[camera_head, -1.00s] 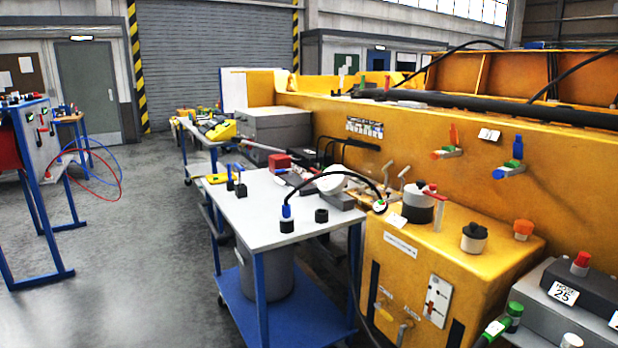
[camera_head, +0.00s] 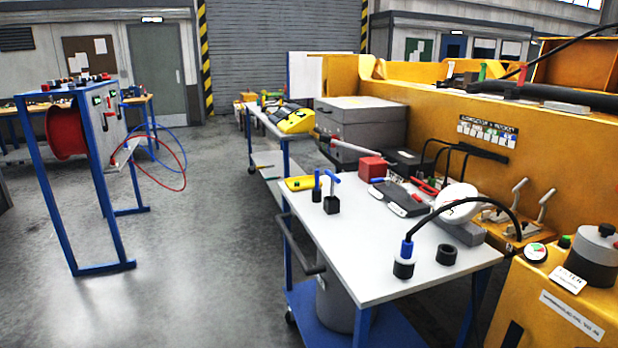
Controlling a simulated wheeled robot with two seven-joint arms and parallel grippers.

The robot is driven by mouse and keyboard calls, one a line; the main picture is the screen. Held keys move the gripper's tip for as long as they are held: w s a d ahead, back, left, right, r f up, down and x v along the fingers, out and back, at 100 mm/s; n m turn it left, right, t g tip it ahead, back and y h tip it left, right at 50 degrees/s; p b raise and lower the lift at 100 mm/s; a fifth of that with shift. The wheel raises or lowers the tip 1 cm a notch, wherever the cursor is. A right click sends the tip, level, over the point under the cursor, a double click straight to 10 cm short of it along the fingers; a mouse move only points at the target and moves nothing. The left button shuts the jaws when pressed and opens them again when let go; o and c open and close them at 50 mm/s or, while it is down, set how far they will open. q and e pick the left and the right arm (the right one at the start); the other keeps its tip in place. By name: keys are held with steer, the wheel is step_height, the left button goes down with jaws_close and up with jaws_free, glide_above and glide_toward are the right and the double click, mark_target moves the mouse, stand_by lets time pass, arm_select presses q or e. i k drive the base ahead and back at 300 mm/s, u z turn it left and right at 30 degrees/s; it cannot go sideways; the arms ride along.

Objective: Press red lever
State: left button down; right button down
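Neither of my grippers is in view. Two pale grey levers (camera_head: 546,203) stand tilted on a bracket at the foot of the yellow machine wall (camera_head: 450,100), on the right. A yellow box (camera_head: 545,300) with a round gauge (camera_head: 535,253) and a dark-topped grey cap (camera_head: 600,255) is cut off by the right edge. The panel stand (camera_head: 108,130) at left carries small coloured controls, too small to tell apart.
A white-topped blue trolley (camera_head: 365,262) holds a red box (camera_head: 372,167), a black cable and several tools. Another cart (camera_head: 262,122) and a grey cabinet (camera_head: 360,125) stand behind it. A red reel (camera_head: 65,130) and looped hoses are at left. Open floor (camera_head: 200,240) lies between.

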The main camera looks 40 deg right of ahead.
mark_target(414, 196)
steer(key=i, duration=1.6)
steer(key=z, duration=1.3)
steer(key=i, duration=0.7)
steer(key=z, duration=0.6)
